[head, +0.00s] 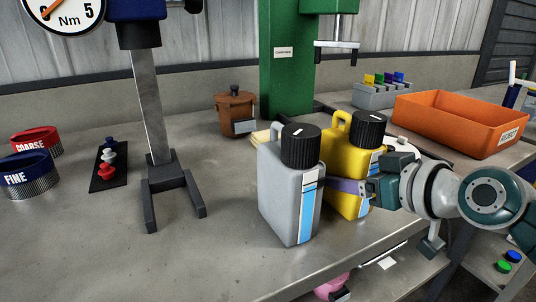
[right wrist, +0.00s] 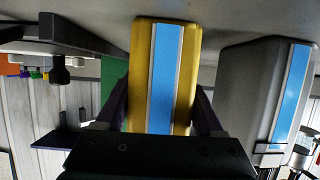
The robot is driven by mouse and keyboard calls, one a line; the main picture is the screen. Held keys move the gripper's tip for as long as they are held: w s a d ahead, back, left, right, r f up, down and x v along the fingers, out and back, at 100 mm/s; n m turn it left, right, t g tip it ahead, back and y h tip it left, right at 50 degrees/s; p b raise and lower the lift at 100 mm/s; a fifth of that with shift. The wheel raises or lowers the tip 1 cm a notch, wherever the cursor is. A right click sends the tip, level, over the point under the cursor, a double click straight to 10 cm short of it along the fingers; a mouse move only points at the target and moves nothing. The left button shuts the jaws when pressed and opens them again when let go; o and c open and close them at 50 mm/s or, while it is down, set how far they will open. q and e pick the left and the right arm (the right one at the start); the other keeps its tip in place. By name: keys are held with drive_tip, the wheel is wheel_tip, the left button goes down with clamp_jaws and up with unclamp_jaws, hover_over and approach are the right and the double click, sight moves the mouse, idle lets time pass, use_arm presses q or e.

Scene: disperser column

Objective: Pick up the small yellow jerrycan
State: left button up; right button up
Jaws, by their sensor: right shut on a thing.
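The small yellow jerrycan (head: 345,153) has a black screw cap, a yellow handle and a blue-and-white label. It is upright at the bench's right part, partly hidden by a grey jerrycan (head: 284,194) of similar shape. My right gripper (head: 345,187) reaches in from the right and is shut on the yellow can's body; one purple finger passes between the two cans. In the right wrist view, which is upside down, fingers lie on both sides of the yellow can (right wrist: 185,80). I cannot tell if its base touches the bench. My left gripper is not in view.
The grey can stands very close beside the held can. An orange tray (head: 462,122) and a colour-tabbed grey block (head: 382,95) are behind right. A green column (head: 287,70) and brown pot (head: 236,113) stand behind. A forked grey stand (head: 160,180) is left; bench between is clear.

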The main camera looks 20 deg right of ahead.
clamp_jaws()
drive_tip(key=shift+r, duration=0.15)
